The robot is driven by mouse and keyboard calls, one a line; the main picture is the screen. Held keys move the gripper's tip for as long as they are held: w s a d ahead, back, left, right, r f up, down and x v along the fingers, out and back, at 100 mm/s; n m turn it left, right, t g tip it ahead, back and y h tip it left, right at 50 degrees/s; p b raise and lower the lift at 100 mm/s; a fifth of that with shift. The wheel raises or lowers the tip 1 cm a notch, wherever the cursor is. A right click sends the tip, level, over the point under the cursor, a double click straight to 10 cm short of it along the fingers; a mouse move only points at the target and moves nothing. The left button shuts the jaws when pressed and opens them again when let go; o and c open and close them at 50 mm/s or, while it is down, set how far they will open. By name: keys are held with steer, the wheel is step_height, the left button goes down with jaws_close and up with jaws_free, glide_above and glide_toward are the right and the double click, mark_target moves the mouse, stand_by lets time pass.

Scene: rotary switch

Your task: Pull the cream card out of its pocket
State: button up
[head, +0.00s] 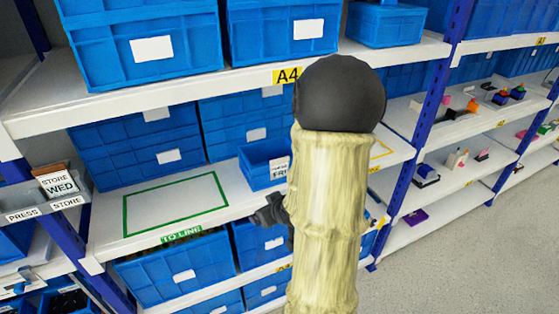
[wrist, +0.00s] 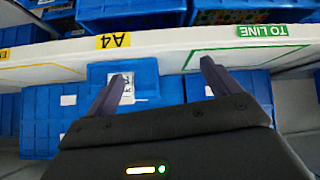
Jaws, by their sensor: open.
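A pale card marked "FRI" (head: 281,169) stands at the front of a small blue bin (head: 257,171) on the middle shelf, its right side hidden by my arm. It also shows in the wrist view (wrist: 127,84), partly behind one finger. Another pale card, marked "STORE WED" (head: 60,184), sits in a holder on the left post with a brown edge above it. I cannot tell from colour which card is the cream one. My gripper (wrist: 162,71) is open and empty, in front of the shelf edge. In the head view it is mostly behind my arm.
A green-outlined area (head: 175,205) on the white shelf, marked "TO LINE" (head: 181,235), is bare. Large blue bins (head: 135,145) fill the back of this shelf, and more stand above and below. Blue posts (head: 425,130) bound the bay at right.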

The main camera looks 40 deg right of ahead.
steer(key=s+d+r+m+t+p, duration=0.1)
steer(key=s+d+r+t+p, duration=0.1)
steer(key=d, duration=0.3)
steer(key=s+d+r+m+t+h+p, duration=0.1)
steer(key=d+r+t, duration=0.2)
steer(key=d+r, duration=0.1)
steer(key=shift+s+d+r+p, duration=0.35)
steer(key=shift+r+p, duration=0.05)
steer(key=shift+r, duration=0.05)
steer(key=shift+w, duration=0.1)
steer(key=p+x, duration=0.3)
steer(key=x, duration=0.9)
steer(key=shift+d+r+h, duration=0.2)
steer(key=shift+d+h, duration=0.1)
steer(key=shift+h, duration=0.1)
